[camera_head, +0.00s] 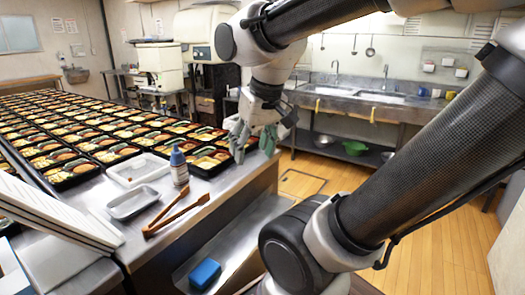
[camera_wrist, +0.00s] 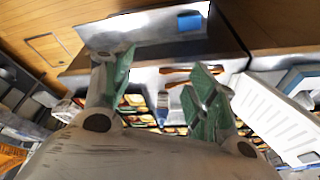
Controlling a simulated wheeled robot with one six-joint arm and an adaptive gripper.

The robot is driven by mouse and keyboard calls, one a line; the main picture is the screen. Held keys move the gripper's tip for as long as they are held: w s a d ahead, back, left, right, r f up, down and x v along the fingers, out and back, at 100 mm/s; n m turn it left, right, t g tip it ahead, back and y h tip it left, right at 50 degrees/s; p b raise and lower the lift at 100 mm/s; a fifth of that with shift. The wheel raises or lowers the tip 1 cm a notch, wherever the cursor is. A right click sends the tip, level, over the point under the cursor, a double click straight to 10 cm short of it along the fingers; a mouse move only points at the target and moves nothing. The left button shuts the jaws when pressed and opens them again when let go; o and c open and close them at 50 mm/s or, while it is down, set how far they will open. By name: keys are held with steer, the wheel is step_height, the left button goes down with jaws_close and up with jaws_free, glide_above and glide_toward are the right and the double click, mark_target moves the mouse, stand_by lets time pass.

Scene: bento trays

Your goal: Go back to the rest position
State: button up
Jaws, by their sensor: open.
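My gripper (camera_head: 254,143) hangs in the air by the right edge of the steel counter (camera_head: 232,186), near the closest bento trays. Its green-padded fingers point down and are spread apart with nothing between them. In the wrist view my gripper (camera_wrist: 160,70) shows the same two separated fingers, with the counter and trays behind them. My dark arm links cross the upper and right parts of the head view. No held thing shows.
Rows of filled bento trays (camera_head: 75,172) cover the counter. A blue block (camera_head: 205,273) sits on the lower shelf. Open wooden floor (camera_head: 425,255) lies right, before the sinks (camera_head: 385,97).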

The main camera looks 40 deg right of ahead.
steer(key=s+n, duration=0.1)
steer(key=s, duration=0.2)
steer(key=shift+d+f+n, duration=0.1)
steer(key=shift+d+n, duration=0.25)
steer(key=shift+n, duration=0.05)
